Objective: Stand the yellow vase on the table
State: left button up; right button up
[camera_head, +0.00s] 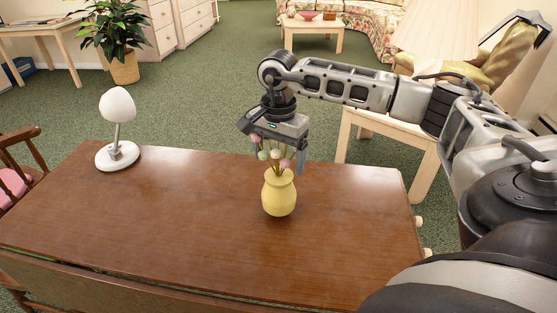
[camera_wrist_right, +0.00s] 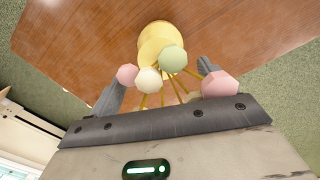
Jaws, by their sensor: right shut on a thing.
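The yellow vase (camera_head: 279,195) is upright over the right half of the brown table (camera_head: 180,220). Whether its base touches the wood is hard to tell. It holds several stems with pink, white and green round heads. My right gripper (camera_head: 280,162) points down from above, with its fingers on either side of the flowers near the vase's top, shut on the vase. In the right wrist view the vase (camera_wrist_right: 155,38) shows beyond the flower heads, between the fingers (camera_wrist_right: 158,85); the exact contact is partly hidden by the flowers. My left gripper is out of view.
A white lamp (camera_head: 118,132) stands at the table's back left. The table is otherwise bare around the vase. A wooden chair (camera_head: 20,165) is at the left, and a light side table with a lampshade (camera_head: 437,35) stands behind my right arm.

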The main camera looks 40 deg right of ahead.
jog(key=shift+f, duration=1)
jog(key=o, duration=1.6)
jog(key=shift+f, duration=0.1)
jog(key=shift+c, duration=0.2)
jog(key=shift+r, duration=0.2)
notch_tip(320, 180, up, 11)
jog(key=shift+a+r+b, duration=0.1)
jog(key=shift+b, duration=0.2)
jog(key=shift+r, duration=0.4)
